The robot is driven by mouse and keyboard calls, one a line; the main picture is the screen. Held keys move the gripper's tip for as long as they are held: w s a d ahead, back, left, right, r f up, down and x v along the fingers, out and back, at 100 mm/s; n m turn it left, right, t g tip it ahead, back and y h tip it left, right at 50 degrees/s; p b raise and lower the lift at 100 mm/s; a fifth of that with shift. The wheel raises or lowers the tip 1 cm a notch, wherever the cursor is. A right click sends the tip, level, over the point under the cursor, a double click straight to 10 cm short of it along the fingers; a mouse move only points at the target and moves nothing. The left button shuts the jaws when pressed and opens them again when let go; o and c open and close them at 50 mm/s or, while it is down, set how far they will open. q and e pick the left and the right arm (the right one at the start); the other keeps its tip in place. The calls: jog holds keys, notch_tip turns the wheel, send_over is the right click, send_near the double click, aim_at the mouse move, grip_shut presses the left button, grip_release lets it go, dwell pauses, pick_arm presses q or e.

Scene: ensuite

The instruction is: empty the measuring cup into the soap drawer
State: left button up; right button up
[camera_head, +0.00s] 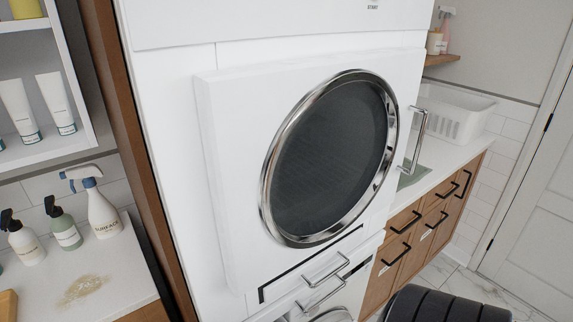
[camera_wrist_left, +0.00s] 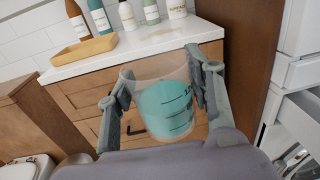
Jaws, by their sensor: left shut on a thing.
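In the left wrist view, my left gripper (camera_wrist_left: 160,98) is shut on a clear measuring cup (camera_wrist_left: 149,74). Its fingers grip the cup from both sides. The cup has dark graduation marks and holds teal liquid (camera_wrist_left: 165,108), and it looks close to upright. A white drawer (camera_wrist_left: 303,118) at the right edge of that view appears pulled out, apart from the cup. In the head view, a white drawer front with a metal handle (camera_head: 326,268) sits below the round machine door; how far it is out is hard to tell. Neither gripper shows in the head view.
A white machine with a round dark door (camera_head: 335,155) fills the head view's middle. A left counter (camera_head: 120,275) holds a spray bottle (camera_head: 100,210) and pump bottles. In the wrist view, a yellow tray (camera_wrist_left: 85,50) lies on a counter. A white basket (camera_head: 455,115) stands right.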

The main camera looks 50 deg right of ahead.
pick_arm(q)
jog(key=s+d+f+m+g+h+b, duration=0.2)
jog(key=d+f+h, duration=0.1)
jog(key=d, duration=0.5)
jog(key=s+d+f+m+g+h+b, duration=0.2)
jog(key=d+f+h, duration=0.1)
jog(key=d, duration=0.5)
jog(key=s+d+f+m+g+h+b, duration=0.2)
jog(key=d+f+m+h, duration=0.1)
jog(key=d, duration=0.5)
jog(key=shift+s+d+f+g, duration=0.2)
jog(key=shift+d+f+g, duration=0.1)
jog(key=shift+f, duration=0.6)
